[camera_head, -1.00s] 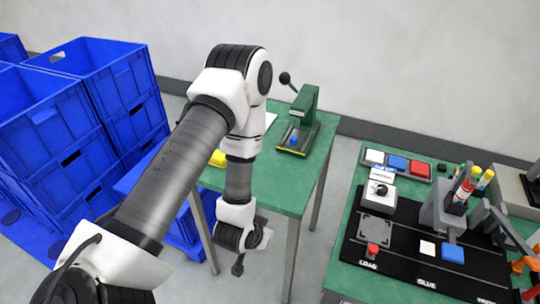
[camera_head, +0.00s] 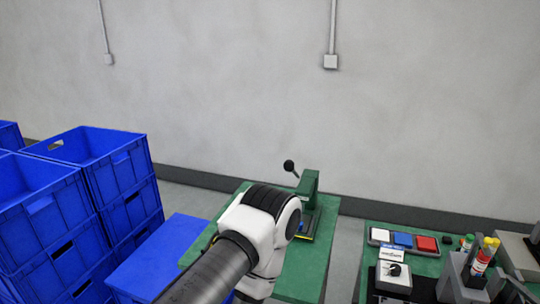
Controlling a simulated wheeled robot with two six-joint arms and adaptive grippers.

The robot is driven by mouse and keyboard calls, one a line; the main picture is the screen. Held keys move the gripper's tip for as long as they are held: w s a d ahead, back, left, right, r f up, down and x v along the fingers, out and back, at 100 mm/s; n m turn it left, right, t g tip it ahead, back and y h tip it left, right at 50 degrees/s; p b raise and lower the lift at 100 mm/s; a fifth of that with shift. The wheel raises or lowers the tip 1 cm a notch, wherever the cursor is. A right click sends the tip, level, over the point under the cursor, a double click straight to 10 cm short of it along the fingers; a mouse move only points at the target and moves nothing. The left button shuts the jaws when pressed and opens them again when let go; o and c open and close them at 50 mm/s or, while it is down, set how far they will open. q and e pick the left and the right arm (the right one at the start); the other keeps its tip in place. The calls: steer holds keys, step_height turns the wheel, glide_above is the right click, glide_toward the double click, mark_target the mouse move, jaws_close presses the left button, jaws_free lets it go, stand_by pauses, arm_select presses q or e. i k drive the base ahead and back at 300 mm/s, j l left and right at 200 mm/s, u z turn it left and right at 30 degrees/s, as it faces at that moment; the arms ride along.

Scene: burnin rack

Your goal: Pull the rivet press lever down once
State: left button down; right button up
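The green rivet press (camera_head: 309,189) stands on a green-topped table (camera_head: 303,277) in the middle of the view. Its lever, with a dark ball knob (camera_head: 288,165), sticks up and to the left from the press head. The press base is partly hidden behind my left arm, which comes in from the lower left and bends in front of the press. My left gripper is below the bottom edge of the picture. My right gripper is not in view.
Blue crates (camera_head: 117,160) are stacked at the left, with a blue box (camera_head: 172,250) beside the table. A second green table (camera_head: 432,262) at the right holds coloured bins (camera_head: 402,239), a white device with a black knob (camera_head: 393,275) and glue bottles (camera_head: 484,257). A grey wall stands behind.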

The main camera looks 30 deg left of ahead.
mark_target(289, 164)
steer(key=j+z, duration=0.15)
steer(key=j, duration=0.55)
steer(key=j+z, duration=0.1)
steer(key=j, duration=0.6)
steer(key=j+z, duration=0.15)
steer(key=j, duration=0.55)
steer(key=k+j+z, duration=0.15)
steer(key=j, duration=0.5)
